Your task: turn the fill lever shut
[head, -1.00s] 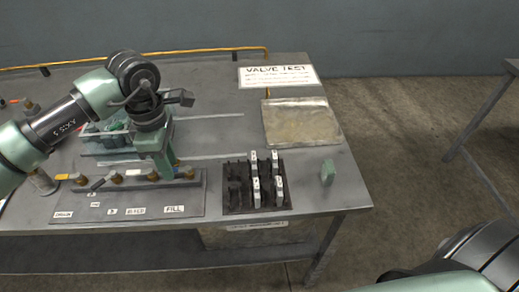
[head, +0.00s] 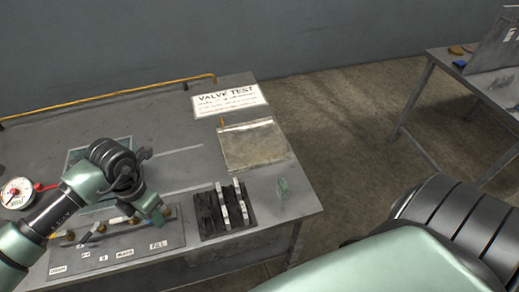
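The valve panel (head: 120,256) lies at the bench's front left, with several brass valves in a row and printed labels along its front edge. The FILL label (head: 158,245) is at its right end. My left gripper (head: 158,214) points down over the FILL end of the row, beside a brass valve (head: 171,211). It hides most of the fill lever, so I cannot tell the lever's angle or whether the fingers touch it. The fingers' opening does not show. My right arm fills the lower right; its gripper is out of view.
Behind are a clear bag (head: 254,147) and the VALVE TEST sign (head: 228,99). A red-handled gauge (head: 17,193) is far left. Another table (head: 450,85) stands at right.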

